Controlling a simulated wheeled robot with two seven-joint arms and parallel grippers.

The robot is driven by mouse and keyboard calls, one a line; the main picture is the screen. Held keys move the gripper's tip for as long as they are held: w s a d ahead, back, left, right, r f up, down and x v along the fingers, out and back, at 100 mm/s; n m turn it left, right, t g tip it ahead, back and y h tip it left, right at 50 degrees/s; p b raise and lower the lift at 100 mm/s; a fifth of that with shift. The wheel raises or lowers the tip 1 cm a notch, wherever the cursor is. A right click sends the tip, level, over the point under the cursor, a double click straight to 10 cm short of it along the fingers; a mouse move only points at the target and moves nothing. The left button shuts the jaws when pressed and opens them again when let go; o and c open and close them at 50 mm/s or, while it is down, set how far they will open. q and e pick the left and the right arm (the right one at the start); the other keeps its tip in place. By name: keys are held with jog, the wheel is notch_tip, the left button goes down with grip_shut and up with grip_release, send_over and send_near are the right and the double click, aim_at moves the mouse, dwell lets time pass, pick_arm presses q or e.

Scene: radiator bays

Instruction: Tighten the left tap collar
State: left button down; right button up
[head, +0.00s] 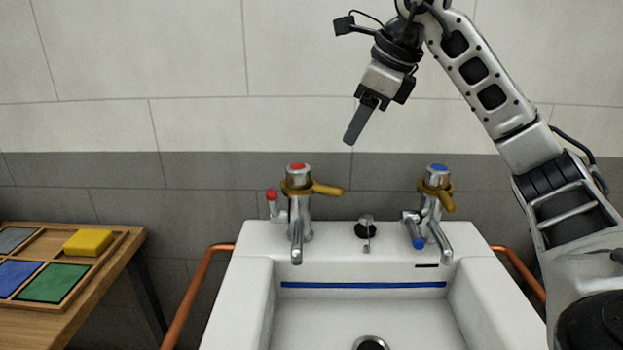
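The left tap (299,205) is chrome with a red-marked top and stands on the back ledge of a white sink. Its brass collar (298,187) sits below the red cap, with a lever pointing right. The right tap (432,215) has a blue-marked top and its own brass collar (436,190), whose lever points toward the lower right. My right gripper (353,132) is above and between the two taps, clear of both and pointing down. Its fingers overlap from this side, so its opening does not show. My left gripper is out of view.
The white sink (257,290) has a blue strip (363,285) across its back wall. Copper pipes (196,290) run at both sides. A wooden table (60,334) at the left holds a tray with coloured squares and a yellow block (88,242). A tiled wall stands behind.

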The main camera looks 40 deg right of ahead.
jog(key=d, duration=0.2)
jog(key=b, duration=0.2)
send_near(331, 187)
jog(key=shift+h, duration=0.3)
jog(key=x, duration=0.2)
jog(key=b+x, duration=0.1)
jog(key=x, duration=0.4)
jog(key=shift+s+a+f+b, duration=0.1)
jog(key=shift+a+b, duration=0.15)
jog(key=shift+b, duration=0.05)
jog(key=shift+w+f, duration=0.3)
jog(key=shift+f, duration=0.25)
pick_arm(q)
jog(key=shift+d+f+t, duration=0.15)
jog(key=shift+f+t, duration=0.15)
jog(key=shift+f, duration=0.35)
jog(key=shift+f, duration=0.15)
pick_arm(e)
grip_shut()
